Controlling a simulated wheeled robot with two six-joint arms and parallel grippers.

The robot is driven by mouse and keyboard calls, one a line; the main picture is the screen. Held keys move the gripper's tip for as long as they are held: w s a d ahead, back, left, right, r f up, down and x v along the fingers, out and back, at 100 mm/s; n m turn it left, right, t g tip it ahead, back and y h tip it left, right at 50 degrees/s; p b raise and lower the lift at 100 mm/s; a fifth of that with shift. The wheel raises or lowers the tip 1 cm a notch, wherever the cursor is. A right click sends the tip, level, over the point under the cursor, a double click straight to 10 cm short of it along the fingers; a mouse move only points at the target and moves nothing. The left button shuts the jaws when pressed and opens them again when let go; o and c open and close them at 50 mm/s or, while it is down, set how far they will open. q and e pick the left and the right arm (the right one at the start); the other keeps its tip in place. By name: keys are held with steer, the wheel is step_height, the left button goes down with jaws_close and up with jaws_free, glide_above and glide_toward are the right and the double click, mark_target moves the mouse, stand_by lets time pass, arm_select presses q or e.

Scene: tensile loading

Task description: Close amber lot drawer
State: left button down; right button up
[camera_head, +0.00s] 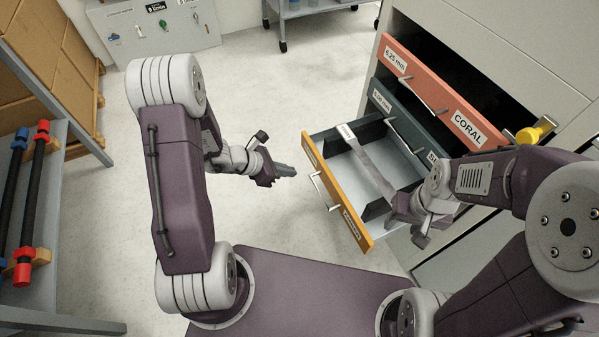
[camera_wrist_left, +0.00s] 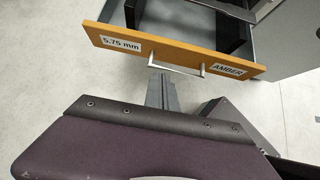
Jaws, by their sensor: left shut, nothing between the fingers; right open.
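The amber drawer (camera_head: 312,152) is pulled out of the cabinet, and its front carries a metal handle (camera_head: 321,190). In the left wrist view its orange front (camera_wrist_left: 170,50) reads "5.75 mm" and "AMBER", with the handle (camera_wrist_left: 178,68) between the labels. My left gripper (camera_head: 292,170) is shut and empty, just left of the drawer front and apart from it in the head view. In the left wrist view its fingertips (camera_wrist_left: 160,76) point at the front near the handle's left end. My right gripper (camera_head: 398,208) is open, over the right part of the amber drawer; its fingertips are hard to make out.
Above the amber drawer, a dark slate drawer (camera_head: 379,98) and a coral drawer (camera_head: 430,88) also stand out from the cabinet (camera_head: 480,40). A yellow knob (camera_head: 530,134) shows at right. A rack with dark bars (camera_head: 38,190) stands at left. The floor left of the drawers is clear.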

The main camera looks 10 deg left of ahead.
mark_target(324, 172)
arm_select(q)
steer(key=b+x, duration=0.1)
steer(key=x, duration=0.2)
steer(key=d+r+b+x, duration=0.1)
steer(key=x, duration=0.3)
steer(key=w+b+x, duration=0.1)
steer(key=x, duration=0.2)
steer(key=shift+w+d+r, duration=0.1)
steer(key=shift+d, duration=0.25)
steer(key=shift+w+d, duration=0.25)
steer(key=shift+d, duration=0.05)
arm_select(e)
step_height(324, 172, down, 4)
steer(key=shift+r, duration=0.1)
